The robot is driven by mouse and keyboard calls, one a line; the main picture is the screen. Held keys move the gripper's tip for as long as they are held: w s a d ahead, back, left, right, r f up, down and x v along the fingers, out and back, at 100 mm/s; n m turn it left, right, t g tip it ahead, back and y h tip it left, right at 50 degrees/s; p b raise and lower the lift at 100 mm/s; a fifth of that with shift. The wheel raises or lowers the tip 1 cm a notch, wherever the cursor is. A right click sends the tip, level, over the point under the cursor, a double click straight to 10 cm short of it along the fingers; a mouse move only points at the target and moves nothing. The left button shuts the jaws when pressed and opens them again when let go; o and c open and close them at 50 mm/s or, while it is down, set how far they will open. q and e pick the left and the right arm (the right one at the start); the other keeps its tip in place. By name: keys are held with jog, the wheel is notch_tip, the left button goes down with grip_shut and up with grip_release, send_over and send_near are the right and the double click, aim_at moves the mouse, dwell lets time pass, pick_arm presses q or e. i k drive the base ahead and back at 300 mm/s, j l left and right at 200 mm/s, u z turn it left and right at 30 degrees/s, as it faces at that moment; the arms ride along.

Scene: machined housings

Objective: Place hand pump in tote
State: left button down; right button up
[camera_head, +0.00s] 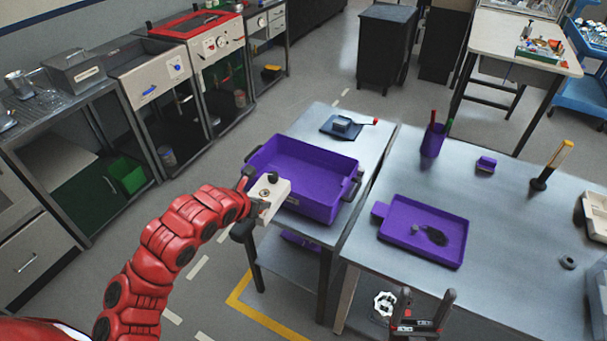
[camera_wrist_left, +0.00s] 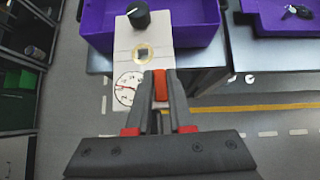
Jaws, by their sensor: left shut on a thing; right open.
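My left gripper (camera_head: 258,208) is shut on a white block with a black knob and a round dial, which I take to be the hand pump (camera_head: 270,195). The pump also shows in the left wrist view (camera_wrist_left: 143,55), where the fingertips (camera_wrist_left: 160,88) grip its near end. The purple tote (camera_head: 318,202) stands on the left table. The pump overlaps the tote's near left corner in the head view; its height over the rim is hard to tell. The tote's near wall shows behind it in the wrist view (camera_wrist_left: 200,36). My right gripper (camera_head: 426,303) is open and empty, low at the bottom.
A dark pad with a grey block (camera_head: 345,127) lies behind the tote. The right table holds a purple tray (camera_head: 400,236), a purple pen cup (camera_head: 433,142) and a yellow-handled tool (camera_head: 550,167). Floor left of the tables is clear.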

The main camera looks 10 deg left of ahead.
aim_at(301, 184)
jog(key=i+l, duration=0.2)
jog(key=i, duration=0.25)
jog(key=i+l, duration=0.25)
jog(key=i, duration=0.15)
